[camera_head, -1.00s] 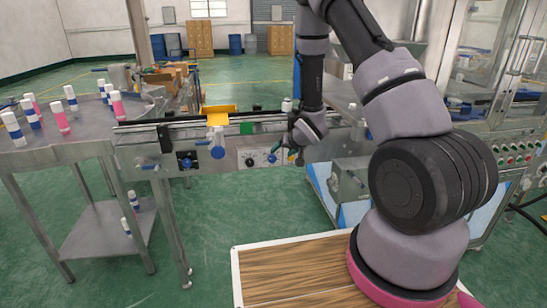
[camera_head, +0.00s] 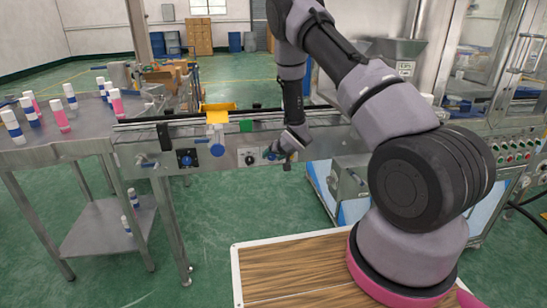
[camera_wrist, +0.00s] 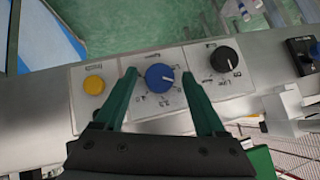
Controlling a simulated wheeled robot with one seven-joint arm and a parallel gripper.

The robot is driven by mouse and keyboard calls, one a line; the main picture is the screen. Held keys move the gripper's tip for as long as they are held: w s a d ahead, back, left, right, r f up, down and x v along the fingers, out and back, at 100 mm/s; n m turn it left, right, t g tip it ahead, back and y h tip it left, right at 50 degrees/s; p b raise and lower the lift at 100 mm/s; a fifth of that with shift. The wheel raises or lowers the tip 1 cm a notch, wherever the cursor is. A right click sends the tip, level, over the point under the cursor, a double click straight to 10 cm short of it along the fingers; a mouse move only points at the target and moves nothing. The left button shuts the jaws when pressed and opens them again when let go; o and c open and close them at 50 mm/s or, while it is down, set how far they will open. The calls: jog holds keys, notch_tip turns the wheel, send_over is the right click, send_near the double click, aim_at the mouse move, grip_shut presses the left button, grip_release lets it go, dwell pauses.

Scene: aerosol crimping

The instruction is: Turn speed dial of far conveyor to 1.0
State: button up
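The blue dial (camera_wrist: 158,77) sits on a pale scale plate with printed numbers on the front panel of the conveyor (camera_head: 135,135). Its white pointer mark faces right in the wrist view. My gripper (camera_wrist: 158,72) has green fingers, one on each side of the dial, with a visible gap to it on both sides. It is open and holds nothing. In the head view, my gripper (camera_head: 271,153) is at the panel and largely covers the blue dial.
A black knob (camera_wrist: 223,60) is right of the blue dial in the wrist view, and a yellow button (camera_wrist: 94,85) is left. A blue handwheel (camera_head: 217,150) and another blue knob (camera_head: 186,160) are farther left along the conveyor in the head view. A bottle table (camera_head: 60,149) stands left.

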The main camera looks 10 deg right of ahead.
grip_shut()
jog(key=shift+a, duration=0.1)
jog(key=n+h, duration=0.1)
jog(key=h, duration=0.1)
jog(key=a+n+h, duration=0.1)
jog(key=h, duration=0.1)
jog(key=n+h, duration=0.1)
jog(key=h, duration=0.2)
jog(key=shift+f+n, duration=0.1)
jog(key=shift+n, duration=0.3)
jog(key=shift+f+n+h, duration=0.1)
jog(key=shift+n+h, duration=0.5)
jog(key=shift+h, duration=0.4)
